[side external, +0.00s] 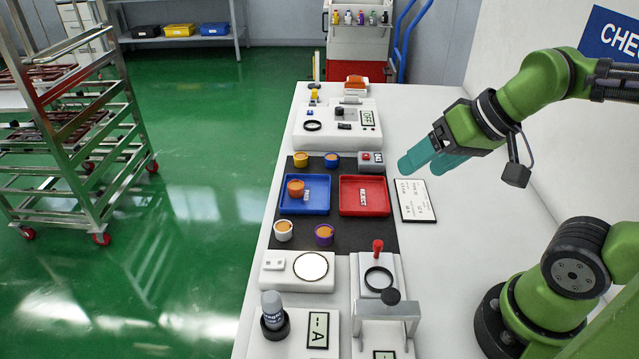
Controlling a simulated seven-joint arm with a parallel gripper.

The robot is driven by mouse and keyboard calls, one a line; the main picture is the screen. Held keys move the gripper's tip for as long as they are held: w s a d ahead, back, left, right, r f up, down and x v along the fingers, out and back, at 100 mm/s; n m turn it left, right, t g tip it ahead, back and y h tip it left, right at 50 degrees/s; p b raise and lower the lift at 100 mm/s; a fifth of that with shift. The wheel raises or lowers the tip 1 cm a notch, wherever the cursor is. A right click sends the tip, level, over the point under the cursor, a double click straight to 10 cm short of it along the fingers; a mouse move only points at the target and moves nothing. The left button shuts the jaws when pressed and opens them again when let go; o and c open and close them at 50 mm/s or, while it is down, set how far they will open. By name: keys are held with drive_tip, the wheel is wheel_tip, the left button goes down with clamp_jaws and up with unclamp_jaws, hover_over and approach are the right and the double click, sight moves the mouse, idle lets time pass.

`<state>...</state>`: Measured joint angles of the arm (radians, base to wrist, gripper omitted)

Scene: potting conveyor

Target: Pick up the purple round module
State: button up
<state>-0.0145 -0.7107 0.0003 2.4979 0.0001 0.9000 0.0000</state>
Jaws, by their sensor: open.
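A white round module (283,231) with an orange top stands to the left of the purple one.
A blue tray (290,209) holds an orange module (295,187); the red tray (375,214) looks empty. A yellow module (301,159) and a blue module (331,160) stand behind. A red-topped lever (377,250) rises near the front right.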

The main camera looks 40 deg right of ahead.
sight(323, 233)
drive_tip(key=w+a+f+n+g+h, duration=0.1)
drive_tip(key=w+a+f+n+g, duration=0.15)
drive_tip(key=w, duration=0.55)
drive_tip(key=w+a+f+n+g+h, duration=0.15)
drive_tip(key=w+a+f+g, duration=0.25)
drive_tip(key=w, duration=0.5)
drive_tip(key=shift+y, duration=0.25)
wheel_tip(323, 233, down, 16)
drive_tip(key=shift+s+f, duration=0.1)
drive_tip(key=shift+f, duration=0.15)
drive_tip(key=c, duration=1.1)
